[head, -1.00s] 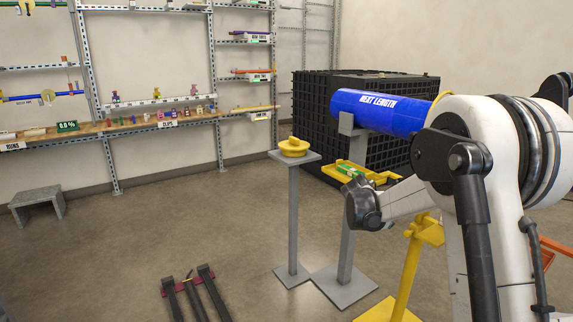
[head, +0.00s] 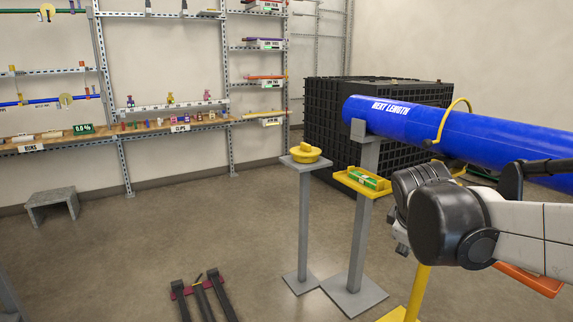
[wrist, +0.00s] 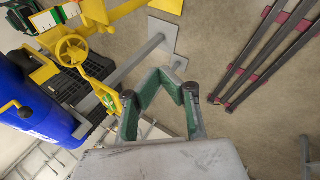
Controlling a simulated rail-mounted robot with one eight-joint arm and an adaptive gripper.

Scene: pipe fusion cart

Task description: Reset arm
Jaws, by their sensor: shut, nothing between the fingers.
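My gripper (wrist: 162,76) is shut and empty. In the wrist view its green and grey fingers show above the pale wrist housing, over open floor. In the head view my arm reaches in from the right, and its dark end is in front of the stand under the blue pipe. The fingers are hard to make out there. The blue pipe marked "NEXT LENGTH" (head: 400,118) rests on a grey stand (head: 362,225), behind and above my arm's end. The pipe also shows at the left of the wrist view (wrist: 35,110).
A yellow cap (head: 306,153) sits on a grey post close to my arm. A yellow tray (head: 352,183) holds a green-and-white item. A black crate (head: 322,120) stands behind. Dark rails (head: 200,298) lie on the floor.

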